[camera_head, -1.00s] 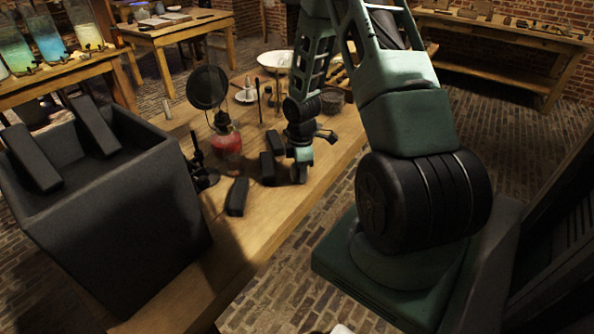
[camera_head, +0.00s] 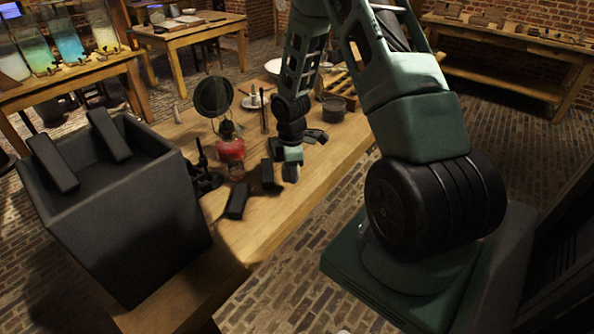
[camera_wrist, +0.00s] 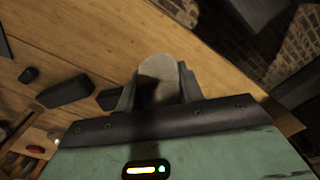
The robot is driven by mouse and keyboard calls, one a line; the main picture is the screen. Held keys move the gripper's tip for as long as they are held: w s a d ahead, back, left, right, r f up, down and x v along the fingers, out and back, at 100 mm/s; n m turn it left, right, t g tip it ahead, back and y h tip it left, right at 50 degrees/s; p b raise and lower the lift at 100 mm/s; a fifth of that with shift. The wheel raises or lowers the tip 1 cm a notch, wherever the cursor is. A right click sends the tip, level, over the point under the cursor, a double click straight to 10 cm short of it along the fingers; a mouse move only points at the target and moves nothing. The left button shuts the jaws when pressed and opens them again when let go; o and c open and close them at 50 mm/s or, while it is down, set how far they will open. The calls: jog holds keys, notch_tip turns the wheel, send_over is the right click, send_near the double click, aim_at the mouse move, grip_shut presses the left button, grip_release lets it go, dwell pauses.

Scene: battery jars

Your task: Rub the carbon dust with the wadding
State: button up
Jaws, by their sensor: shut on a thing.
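My gripper (camera_head: 291,172) is low over the wooden workbench (camera_head: 285,208), near its front edge. In the wrist view my gripper (camera_wrist: 158,92) is shut on a pale grey, rounded piece (camera_wrist: 158,70), which looks like the wadding. I cannot tell whether it touches the bench top. Black blocks lie left of the gripper: one (camera_head: 237,201) nearer the front and one (camera_head: 267,173) close beside it. The wrist view also shows a black block (camera_wrist: 65,92). I cannot make out the carbon dust clearly; the wadding and jaws hide the wood beneath.
A red lamp (camera_head: 230,150) and a round dark disc on a stand (camera_head: 213,97) are on the bench. A large black bin (camera_head: 120,235) with two black slabs stands at left. A dark bowl (camera_head: 334,109) sits behind the gripper. Bare wood lies along the front edge.

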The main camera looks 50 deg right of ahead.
jog(key=shift+r+p, duration=0.65)
jog(key=shift+r, duration=0.45)
